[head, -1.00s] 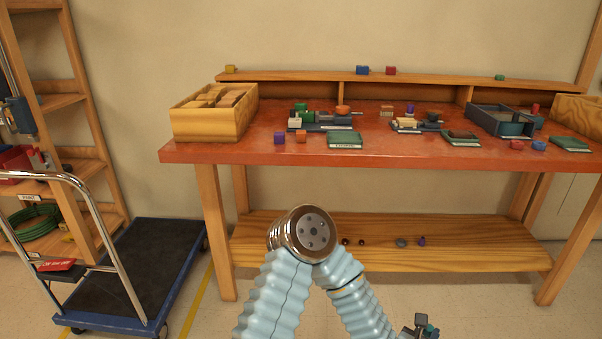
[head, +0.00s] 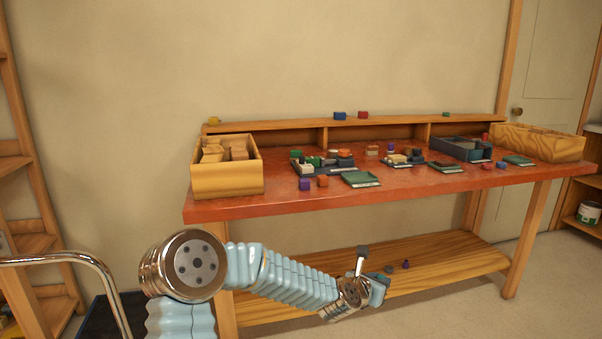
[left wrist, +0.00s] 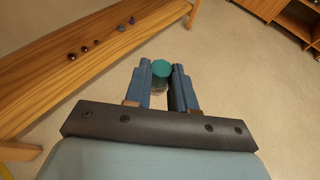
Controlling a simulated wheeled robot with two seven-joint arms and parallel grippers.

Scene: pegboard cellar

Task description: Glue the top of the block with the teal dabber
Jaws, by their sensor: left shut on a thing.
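My left gripper (head: 372,284) is in front of the workbench's lower shelf, below the tabletop. In the left wrist view its two blue fingers (left wrist: 161,80) are shut on the teal dabber (left wrist: 161,69). The dabber's round teal top shows between the fingertips, with a paler, see-through-looking part below it. Several small blocks are on the red tabletop, among them a purple cube (head: 305,184) and an orange cube (head: 323,181) near the front edge. I cannot tell which block is the task's one. My right gripper is not in view.
The workbench (head: 240,207) carries a wooden crate (head: 228,184) at left, a dark tray (head: 318,167), green books (head: 361,179), a grey bin (head: 455,150) and another wooden box (head: 545,144). Small dark items lie on the lower shelf (head: 445,262). A trolley handle (head: 80,259) is at left.

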